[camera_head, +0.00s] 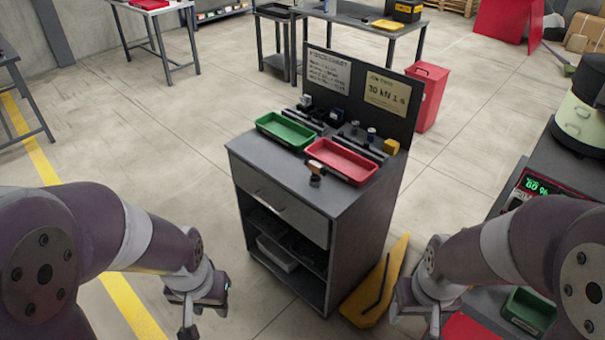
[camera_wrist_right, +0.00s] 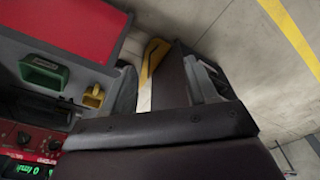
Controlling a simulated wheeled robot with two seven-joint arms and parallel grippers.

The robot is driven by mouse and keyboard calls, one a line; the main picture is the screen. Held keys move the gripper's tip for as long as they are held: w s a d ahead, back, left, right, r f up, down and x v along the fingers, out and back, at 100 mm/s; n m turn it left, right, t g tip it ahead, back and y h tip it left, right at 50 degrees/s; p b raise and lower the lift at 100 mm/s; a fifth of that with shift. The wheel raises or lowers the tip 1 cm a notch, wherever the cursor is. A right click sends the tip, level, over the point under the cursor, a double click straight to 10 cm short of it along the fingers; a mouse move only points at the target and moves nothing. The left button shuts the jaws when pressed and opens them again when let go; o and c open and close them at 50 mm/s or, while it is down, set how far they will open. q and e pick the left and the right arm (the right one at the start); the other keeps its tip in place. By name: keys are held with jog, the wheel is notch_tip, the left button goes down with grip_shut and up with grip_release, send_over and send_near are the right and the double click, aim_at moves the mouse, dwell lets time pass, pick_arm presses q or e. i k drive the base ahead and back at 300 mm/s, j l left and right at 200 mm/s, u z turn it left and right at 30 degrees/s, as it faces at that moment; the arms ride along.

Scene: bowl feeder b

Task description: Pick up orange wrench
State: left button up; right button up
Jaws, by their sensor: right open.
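I cannot make out a clear orange wrench. A small orange-brown piece (camera_head: 316,166) lies on the dark cabinet top (camera_head: 262,160) by the near left corner of the red tray (camera_head: 345,166); it is too small to identify. My left gripper (camera_head: 203,310) hangs low in front of the cabinet on the left, its jaw gap unclear. My right gripper (camera_head: 415,312) is open and low at the right, apart from the cabinet and holding nothing visible.
A green tray (camera_head: 285,131) sits beside the red tray, with small parts behind them and an upright sign board (camera_head: 345,85) at the back. A yellow panel (camera_head: 372,290) leans at the cabinet's right side. A bench with a green bin (camera_head: 528,312) is at right.

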aim_at(315, 180)
jog(key=z, duration=1.95)
jog(key=u, duration=1.95)
jog(key=i+u, duration=0.2)
jog(key=u, duration=0.3)
jog(key=i+l+u, duration=0.15)
jog(key=u, duration=0.35)
jog(key=i+l+u, duration=0.2)
jog(key=u, duration=0.3)
jog(key=i+l, duration=0.15)
jog(key=l, duration=0.15)
jog(key=i+l, duration=0.2)
jog(key=l, duration=0.15)
jog(key=i+l, duration=0.15)
jog(key=l, duration=0.15)
